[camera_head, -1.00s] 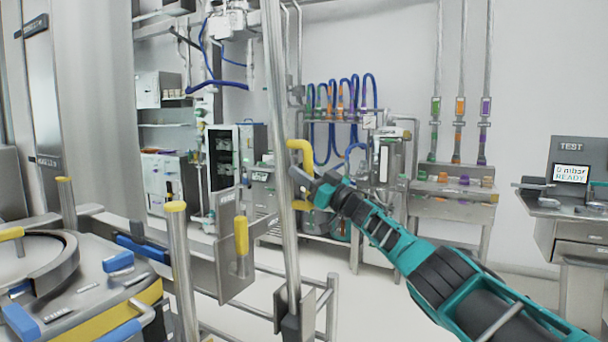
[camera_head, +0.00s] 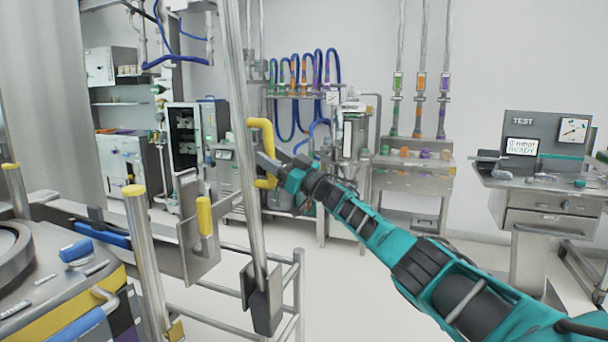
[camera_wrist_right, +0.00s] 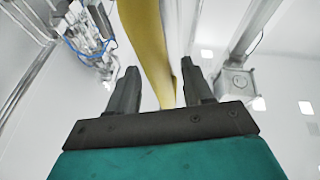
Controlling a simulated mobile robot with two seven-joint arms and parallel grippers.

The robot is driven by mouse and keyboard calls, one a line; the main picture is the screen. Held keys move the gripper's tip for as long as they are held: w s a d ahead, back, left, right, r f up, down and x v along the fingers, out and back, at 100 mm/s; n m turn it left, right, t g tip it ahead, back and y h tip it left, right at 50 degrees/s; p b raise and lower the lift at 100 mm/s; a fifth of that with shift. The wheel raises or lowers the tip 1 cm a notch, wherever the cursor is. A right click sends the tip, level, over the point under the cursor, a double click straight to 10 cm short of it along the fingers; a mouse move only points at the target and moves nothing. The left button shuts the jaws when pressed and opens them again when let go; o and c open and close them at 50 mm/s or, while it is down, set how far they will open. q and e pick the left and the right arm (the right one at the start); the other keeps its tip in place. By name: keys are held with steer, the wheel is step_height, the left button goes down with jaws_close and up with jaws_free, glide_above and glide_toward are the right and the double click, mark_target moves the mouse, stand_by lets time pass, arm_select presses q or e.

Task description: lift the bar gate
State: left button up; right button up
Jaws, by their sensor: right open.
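The bar gate shows as a tall grey metal bar (camera_head: 240,130), nearly upright, with its lower end at a dark grey bracket (camera_head: 262,300). A yellow C-shaped handle (camera_head: 263,124) sticks out from the bar's right side. My right gripper (camera_head: 266,163) is at the lower part of this handle, coming from the right. In the right wrist view, the open fingers of my right gripper (camera_wrist_right: 160,88) stand on either side of the yellow handle (camera_wrist_right: 147,38), which lies between them; contact cannot be told. My left gripper is not in view.
A yellow-topped post (camera_head: 147,240) and a plate with a yellow grip (camera_head: 205,217) stand left of the bar. A low rail (camera_head: 222,327) runs near its foot. A test bench (camera_head: 545,185) is at the right. The floor (camera_head: 345,290) between is clear.

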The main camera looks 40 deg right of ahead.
steer(key=v, duration=1)
steer(key=shift+s+b, duration=0.15)
steer(key=shift+b, duration=0.25)
steer(key=s+a+f+m+g+h, duration=0.1)
steer(key=s+a+f, duration=0.1)
steer(key=a+f, duration=0.55)
steer(key=s+a+f+m+g+h, duration=0.1)
steer(key=s+a+f, duration=0.3)
steer(key=f, duration=0.7)
steer(key=s+a+f+g+h, duration=0.1)
steer(key=a+f+g+h, duration=0.1)
steer(key=a+f, duration=0.6)
steer(key=s+a+f+g+h, duration=0.1)
steer(key=s+a+f+g, duration=0.1)
steer(key=s+f, duration=0.3)
steer(key=s+a+f+m+g+h, duration=0.1)
steer(key=s+a+f, duration=0.3)
steer(key=s, duration=0.7)
steer(key=s+a+f+g+h, duration=0.1)
steer(key=s+a+f+g, duration=0.2)
steer(key=s+f, duration=0.3)
steer(key=s, duration=0.2)
steer(key=shift+s+a+f+m, duration=0.2)
steer(key=shift+s+a+m, duration=0.1)
steer(key=shift+s+a, duration=0.05)
